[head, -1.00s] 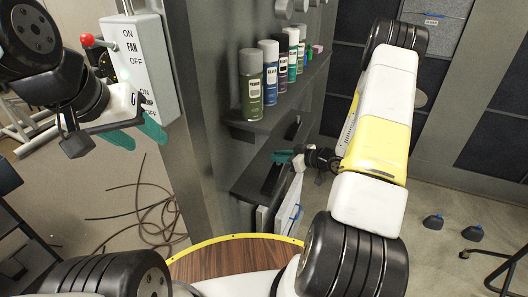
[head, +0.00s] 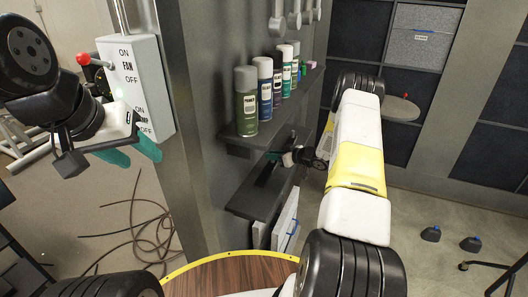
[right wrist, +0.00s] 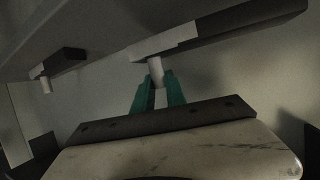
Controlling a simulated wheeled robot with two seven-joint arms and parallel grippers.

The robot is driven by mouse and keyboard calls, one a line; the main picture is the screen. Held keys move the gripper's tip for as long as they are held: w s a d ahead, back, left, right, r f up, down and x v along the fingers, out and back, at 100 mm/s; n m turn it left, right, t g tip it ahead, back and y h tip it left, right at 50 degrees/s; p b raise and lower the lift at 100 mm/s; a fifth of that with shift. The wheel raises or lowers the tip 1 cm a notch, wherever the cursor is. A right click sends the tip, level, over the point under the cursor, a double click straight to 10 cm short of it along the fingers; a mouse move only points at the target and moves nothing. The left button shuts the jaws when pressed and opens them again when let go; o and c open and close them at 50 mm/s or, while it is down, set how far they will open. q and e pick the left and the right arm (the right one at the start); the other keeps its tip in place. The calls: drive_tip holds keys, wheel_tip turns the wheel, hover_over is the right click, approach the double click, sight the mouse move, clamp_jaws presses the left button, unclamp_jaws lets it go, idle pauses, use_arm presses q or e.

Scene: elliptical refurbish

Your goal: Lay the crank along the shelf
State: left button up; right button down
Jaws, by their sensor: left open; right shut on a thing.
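My right gripper (head: 274,156) is beside the rack, at the lower shelf (head: 244,202). In the right wrist view its green fingers (right wrist: 158,88) are shut on a short white peg. This peg joins a bar, part white and part dark, which looks like the crank (right wrist: 215,33). In the head view the crank is too dark and small to tell clearly from the shelf. I cannot tell whether it touches the shelf. My left gripper (head: 132,154) is open and empty, in front of the fan switch box (head: 138,78).
Several spray cans (head: 247,105) stand on the upper shelf (head: 234,139), above my right gripper. A second bar with a peg (right wrist: 62,62) shows in the right wrist view. Cables (head: 150,235) lie on the floor.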

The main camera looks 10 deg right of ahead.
drive_tip(key=shift+w, duration=0.5)
drive_tip(key=shift+f, duration=1.7)
drive_tip(key=shift+f, duration=0.1)
drive_tip(key=c, duration=1.4)
unclamp_jaws()
drive_tip(key=shift+f, duration=0.1)
drive_tip(key=shift+o, duration=0.2)
drive_tip(key=shift+d, duration=0.1)
drive_tip(key=shift+s+d+r, duration=0.25)
drive_tip(key=shift+s+r, duration=0.05)
drive_tip(key=v, duration=1.1)
